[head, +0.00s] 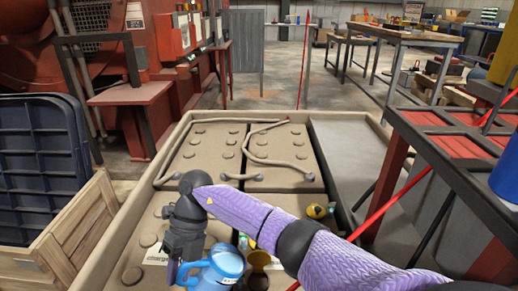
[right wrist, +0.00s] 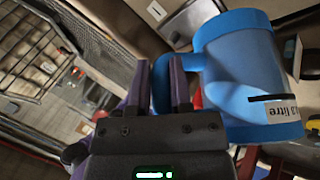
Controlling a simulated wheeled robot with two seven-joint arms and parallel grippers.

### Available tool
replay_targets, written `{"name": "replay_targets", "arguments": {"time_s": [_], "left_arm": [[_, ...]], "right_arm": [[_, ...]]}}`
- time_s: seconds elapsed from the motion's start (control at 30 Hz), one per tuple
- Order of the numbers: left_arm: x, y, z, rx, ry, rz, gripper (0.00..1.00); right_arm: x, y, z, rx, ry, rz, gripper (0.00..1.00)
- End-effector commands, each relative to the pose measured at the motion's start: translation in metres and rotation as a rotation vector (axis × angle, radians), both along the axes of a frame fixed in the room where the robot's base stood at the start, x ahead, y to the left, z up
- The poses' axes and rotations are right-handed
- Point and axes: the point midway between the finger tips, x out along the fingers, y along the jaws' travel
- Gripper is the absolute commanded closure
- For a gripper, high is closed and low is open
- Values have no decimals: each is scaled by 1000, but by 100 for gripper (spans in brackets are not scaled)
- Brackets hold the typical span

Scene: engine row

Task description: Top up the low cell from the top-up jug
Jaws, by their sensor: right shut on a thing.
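The blue top-up jug (head: 222,268) is at the bottom of the head view, above the near part of the battery tray. My right gripper (head: 178,270) is shut on its handle, left of the body. In the right wrist view the fingers (right wrist: 165,85) close on the handle, and the jug (right wrist: 240,75) shows a white label ending in "litre". I cannot tell which cell is low. My arm hides some near cells. My left gripper is out of view.
A yellow and black object (head: 317,211) and a small brown item (head: 258,260) are near my arm. Cables (head: 262,160) lie over the far cells. A blue crate (head: 40,150) stands at left, a red-topped bench (head: 450,125) at right. The tray's right side (head: 355,150) is bare.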

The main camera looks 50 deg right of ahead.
Motion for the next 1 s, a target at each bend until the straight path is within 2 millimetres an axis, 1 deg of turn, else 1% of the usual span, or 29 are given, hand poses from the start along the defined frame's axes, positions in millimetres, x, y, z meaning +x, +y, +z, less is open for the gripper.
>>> {"name": "replay_targets", "arguments": {"time_s": [1.0], "left_arm": [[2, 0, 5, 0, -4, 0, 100]], "right_arm": [[-3, -7, 11, 55, -28, 0, 100]]}}
